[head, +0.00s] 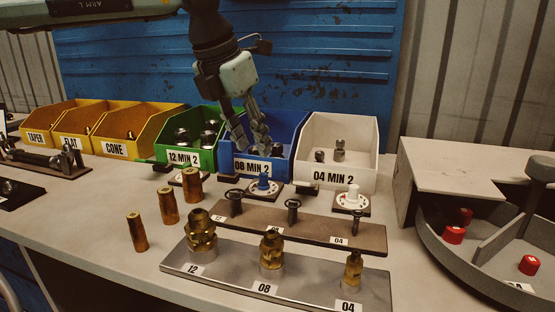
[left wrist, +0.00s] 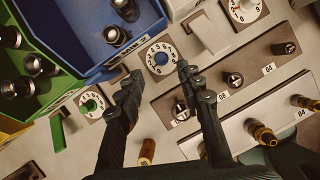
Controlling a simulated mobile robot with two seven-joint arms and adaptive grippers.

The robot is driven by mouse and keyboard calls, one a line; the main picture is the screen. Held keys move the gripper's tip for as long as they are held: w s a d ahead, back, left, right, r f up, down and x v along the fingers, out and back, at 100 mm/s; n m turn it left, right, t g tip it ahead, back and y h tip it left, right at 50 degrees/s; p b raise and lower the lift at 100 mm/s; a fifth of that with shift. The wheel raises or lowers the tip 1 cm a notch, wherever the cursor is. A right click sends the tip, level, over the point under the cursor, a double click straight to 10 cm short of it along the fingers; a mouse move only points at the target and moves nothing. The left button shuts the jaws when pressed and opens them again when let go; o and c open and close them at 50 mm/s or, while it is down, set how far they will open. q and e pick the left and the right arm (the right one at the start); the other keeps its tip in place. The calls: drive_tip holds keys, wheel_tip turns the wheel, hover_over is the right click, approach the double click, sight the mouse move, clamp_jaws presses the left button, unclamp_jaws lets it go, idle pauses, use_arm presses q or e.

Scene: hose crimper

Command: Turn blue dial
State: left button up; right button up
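The blue dial (head: 263,185) has a blue knob on a white numbered disc and sits on the bench in front of the blue "08 MIN 2" bin (head: 285,170). In the left wrist view the blue dial (left wrist: 160,58) lies just ahead of and between my fingertips. My left gripper (head: 252,146) is open and empty, pointing down above and slightly behind the dial in the head view. Its two fingers (left wrist: 158,75) are spread in the left wrist view, apart from the knob as far as I can tell. My right gripper is not in view.
A green dial (left wrist: 91,104) and a white dial (head: 352,198) flank the blue one. Behind stand the green bin (head: 184,158) and the white bin (head: 345,178). In front are a brown peg board (head: 320,228), a metal plate (head: 215,274) with brass fittings, and loose brass sleeves (head: 138,232).

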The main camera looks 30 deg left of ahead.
sight(263, 174)
use_arm(q)
drive_tip(key=x, duration=0.6)
drive_tip(key=shift+f, duration=0.35)
drive_tip(key=shift+w+f, duration=0.15)
drive_tip(key=shift+f, duration=0.15)
drive_tip(key=c, duration=0.8)
clamp_jaws()
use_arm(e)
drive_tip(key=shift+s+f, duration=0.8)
